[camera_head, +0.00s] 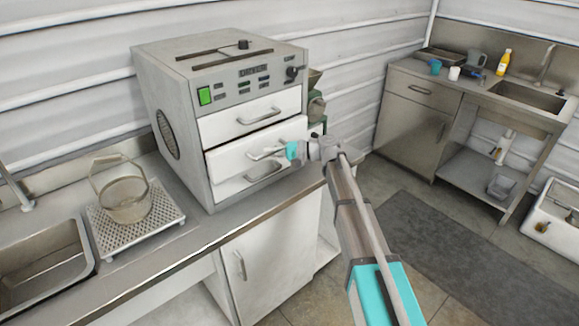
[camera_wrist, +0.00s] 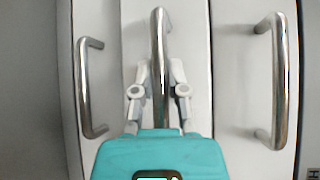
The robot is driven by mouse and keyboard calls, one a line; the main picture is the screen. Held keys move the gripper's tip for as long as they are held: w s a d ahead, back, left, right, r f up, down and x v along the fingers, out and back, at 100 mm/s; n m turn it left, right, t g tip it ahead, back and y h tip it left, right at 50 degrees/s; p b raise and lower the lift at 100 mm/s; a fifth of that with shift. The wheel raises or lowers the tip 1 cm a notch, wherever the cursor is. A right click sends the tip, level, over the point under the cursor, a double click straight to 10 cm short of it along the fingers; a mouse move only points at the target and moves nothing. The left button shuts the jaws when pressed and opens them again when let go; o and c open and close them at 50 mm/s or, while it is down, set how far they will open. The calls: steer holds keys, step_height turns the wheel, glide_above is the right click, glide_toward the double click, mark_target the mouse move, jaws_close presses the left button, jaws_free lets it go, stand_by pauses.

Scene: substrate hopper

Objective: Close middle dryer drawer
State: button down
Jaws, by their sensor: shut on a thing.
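The dryer (camera_head: 180,110) is a grey metal box on the left counter with white drawers stacked in its front. The middle dryer drawer (camera_head: 232,158) has a curved metal handle (camera_head: 264,151) and seems to stand out a little from the body; how far is hard to tell. My gripper (camera_head: 285,150) is at this handle from the right. In the wrist view, the two fingers of my gripper (camera_wrist: 159,72) are closed around the middle handle (camera_wrist: 159,45), with one finger on each side. Handles of the neighbouring drawers show at left (camera_wrist: 85,88) and right (camera_wrist: 279,80).
The top drawer (camera_head: 220,124) looks shut. A green machine (camera_head: 317,108) is just behind the dryer's right side. The floor mat (camera_head: 440,250) is clear.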

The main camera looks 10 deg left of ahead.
mark_target(262, 148)
steer(key=shift+w+a, duration=1.15)
steer(key=shift+a, duration=0.3)
steer(key=c, duration=0.7)
jaws_free()
steer(key=shift+w+a, duration=0.1)
steer(key=shift+a, duration=0.05)
steer(key=shift+o, duration=0.3)
